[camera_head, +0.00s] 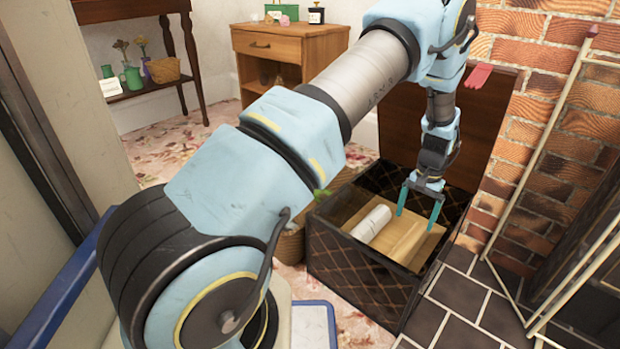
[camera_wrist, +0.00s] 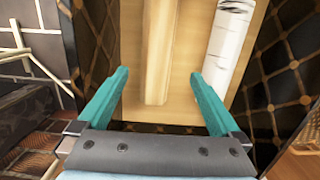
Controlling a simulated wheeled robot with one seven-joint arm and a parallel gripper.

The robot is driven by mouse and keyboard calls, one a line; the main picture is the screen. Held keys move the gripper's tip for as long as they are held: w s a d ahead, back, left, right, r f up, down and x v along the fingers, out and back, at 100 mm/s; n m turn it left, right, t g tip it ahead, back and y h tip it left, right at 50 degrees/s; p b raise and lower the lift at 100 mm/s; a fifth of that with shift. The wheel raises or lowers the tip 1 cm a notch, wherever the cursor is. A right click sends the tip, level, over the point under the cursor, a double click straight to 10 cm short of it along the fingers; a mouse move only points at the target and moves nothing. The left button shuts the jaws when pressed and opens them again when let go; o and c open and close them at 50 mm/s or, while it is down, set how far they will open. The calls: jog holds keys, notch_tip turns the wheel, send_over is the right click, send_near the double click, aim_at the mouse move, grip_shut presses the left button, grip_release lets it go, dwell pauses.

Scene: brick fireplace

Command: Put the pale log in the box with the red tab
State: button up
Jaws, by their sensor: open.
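The dark quilted box (camera_head: 345,268) stands on the floor with its brown lid (camera_head: 402,125) raised. A red tab (camera_head: 478,76) shows at the lid's upper edge. Inside the box lie a white, birch-like log (camera_head: 371,223) and a plain tan log (camera_head: 404,243), side by side on a light wooden bottom. In the wrist view the tan log (camera_wrist: 158,50) lies ahead between my fingers, and the white log (camera_wrist: 230,42) lies to the right. My gripper (camera_head: 417,219) points down over the box, open and empty, with teal fingers (camera_wrist: 158,76) apart from both logs.
A brick fireplace wall (camera_head: 530,140) and a metal-framed screen (camera_head: 535,160) stand to the right of the box. A wicker basket (camera_head: 291,246) with a plant stands at its left. Dark tiles (camera_head: 470,312) in front are clear. A wooden cabinet (camera_head: 270,45) stands behind.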

jog(key=w+a+r+n, duration=0.2)
jog(key=w+a+r, duration=0.1)
jog(key=a+r, duration=0.7)
jog(key=s+a+r+n+t+h, duration=0.1)
jog(key=s+a+r+n, duration=0.15)
jog(key=a+r, duration=0.45)
jog(key=s+a+r+n+t, duration=0.1)
jog(key=s+a+r, duration=0.2)
jog(key=a, duration=0.8)
jog(key=s+a+r+n, duration=0.1)
jog(key=s+a+r, duration=0.1)
jog(key=s+a, duration=0.6)
jog(key=shift+s+a+r+n+t, duration=0.2)
jog(key=shift+a+n+t, duration=0.15)
jog(key=shift+a, duration=0.25)
jog(key=shift+r, duration=0.1)
notch_tip(320, 180, up, 45)
jog(key=p, duration=4.5)
jog(key=shift+w, duration=0.1)
